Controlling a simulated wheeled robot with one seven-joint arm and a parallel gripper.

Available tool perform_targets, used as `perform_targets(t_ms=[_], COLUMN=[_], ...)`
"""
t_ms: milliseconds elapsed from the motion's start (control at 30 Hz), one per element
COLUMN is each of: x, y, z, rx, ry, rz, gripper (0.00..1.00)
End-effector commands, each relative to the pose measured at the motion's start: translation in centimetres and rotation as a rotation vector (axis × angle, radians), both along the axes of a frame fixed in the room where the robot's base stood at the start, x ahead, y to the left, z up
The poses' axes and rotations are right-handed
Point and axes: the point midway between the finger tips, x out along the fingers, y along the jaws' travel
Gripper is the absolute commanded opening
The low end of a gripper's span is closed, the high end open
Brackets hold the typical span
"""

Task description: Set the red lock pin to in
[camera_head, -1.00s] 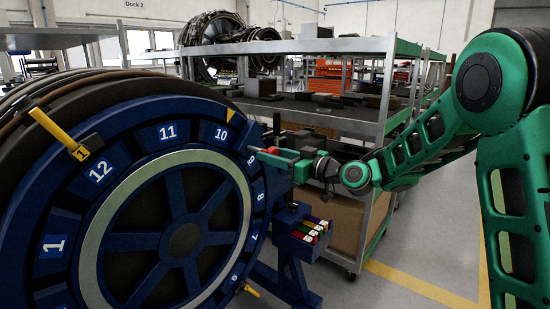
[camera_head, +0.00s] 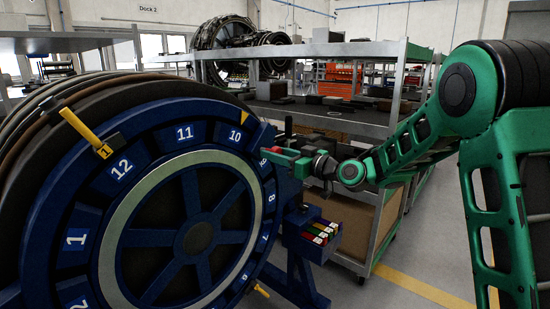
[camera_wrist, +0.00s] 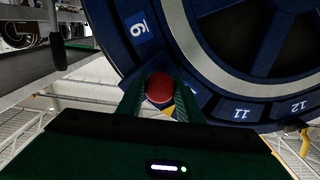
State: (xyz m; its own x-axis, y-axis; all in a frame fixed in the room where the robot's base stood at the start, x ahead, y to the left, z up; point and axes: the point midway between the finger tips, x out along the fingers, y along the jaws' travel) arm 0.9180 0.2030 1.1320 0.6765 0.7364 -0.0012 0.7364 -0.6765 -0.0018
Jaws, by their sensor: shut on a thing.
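The red lock pin shows as a round red knob (camera_wrist: 160,88) in the wrist view, between the two green fingers of my gripper (camera_wrist: 160,98). My gripper is shut on it. In the head view my gripper (camera_head: 290,160) reaches the right rim of the blue numbered ring (camera_head: 143,185), near the 9 and 10 plates. A bit of red (camera_head: 267,150) shows there, but the fingers mostly hide the pin. How deep the pin sits cannot be told.
A yellow handle (camera_head: 82,127) marked 1 sticks out at the ring's upper left. A blue box with coloured handles (camera_head: 318,235) stands below my gripper. A metal shelf cart (camera_head: 385,200) stands close behind my arm. Open floor lies at the lower right.

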Motion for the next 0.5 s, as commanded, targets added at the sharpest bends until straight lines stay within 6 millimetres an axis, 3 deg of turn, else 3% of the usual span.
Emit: perform_targets(t_ms=[33, 67, 100, 133, 500], x=[0.16, 0.16, 0.17, 0.16, -0.26], y=[0.03, 0.03, 0.02, 0.01, -0.44], z=[0.17, 0.18, 0.18, 0.18, 0.11], rx=[0.0, 0.0, 0.0, 0.0, 0.001], ry=[-0.006, -0.006, -0.006, -0.006, -0.002], rz=[-0.002, -0.002, -0.002, -0.002, -0.002], gripper=[0.0, 0.37, 0.47, 0.5, 0.5])
